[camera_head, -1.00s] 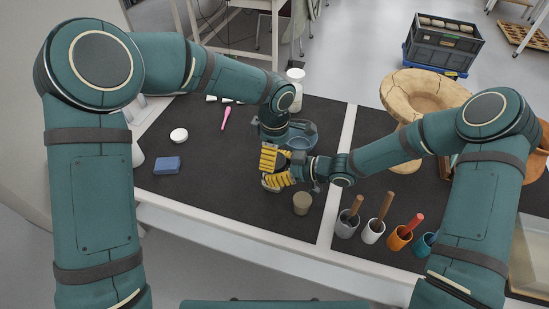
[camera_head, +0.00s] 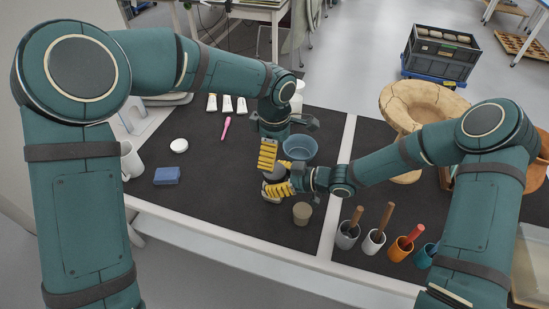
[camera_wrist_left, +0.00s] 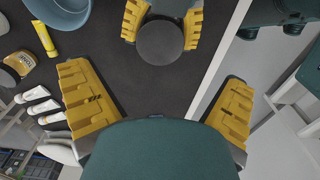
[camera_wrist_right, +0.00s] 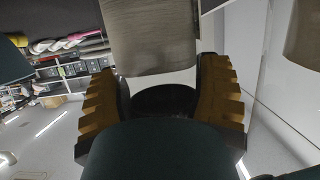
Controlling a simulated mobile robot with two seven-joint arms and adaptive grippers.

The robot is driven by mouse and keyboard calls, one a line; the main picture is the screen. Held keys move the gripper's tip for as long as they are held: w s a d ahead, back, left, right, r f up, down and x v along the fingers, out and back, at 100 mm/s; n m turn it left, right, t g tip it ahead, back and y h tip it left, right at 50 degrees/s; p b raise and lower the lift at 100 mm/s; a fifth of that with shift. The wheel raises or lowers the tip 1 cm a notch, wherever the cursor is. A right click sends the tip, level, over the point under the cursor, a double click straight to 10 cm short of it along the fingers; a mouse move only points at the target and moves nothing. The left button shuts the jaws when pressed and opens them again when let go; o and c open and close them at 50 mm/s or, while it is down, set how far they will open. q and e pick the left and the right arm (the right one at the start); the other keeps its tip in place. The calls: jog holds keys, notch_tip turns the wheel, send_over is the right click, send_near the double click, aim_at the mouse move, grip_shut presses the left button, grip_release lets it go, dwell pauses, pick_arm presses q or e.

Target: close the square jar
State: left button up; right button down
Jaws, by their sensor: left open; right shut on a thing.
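My right gripper (camera_head: 277,190) is shut on a grey jar-like thing, whose textured grey-brown side (camera_wrist_right: 150,38) fills the gap between the fingers in the right wrist view. In the left wrist view its round, dark grey top (camera_wrist_left: 160,43) shows between the right gripper's yellow fingers; I cannot tell whether that top is a lid. My left gripper (camera_wrist_left: 160,105) is open and empty, close by but apart from the held thing. In the head view the left gripper (camera_head: 268,157) partly hides the held thing. I cannot make out a separate square lid.
A blue bowl (camera_head: 300,148) stands just right of my left gripper. A beige pot (camera_head: 302,213) stands near the front edge. A white round disc (camera_head: 179,146), a blue block (camera_head: 167,176) and a pink tool (camera_head: 226,128) lie left. Several tool cups (camera_head: 374,240) stand right. The left middle mat is clear.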

pick_arm(q)
notch_tip(320, 180, up, 8)
jog(key=shift+r, duration=0.2)
pick_arm(e)
grip_release()
jog(key=v, duration=1.2)
jog(key=shift+r, duration=0.1)
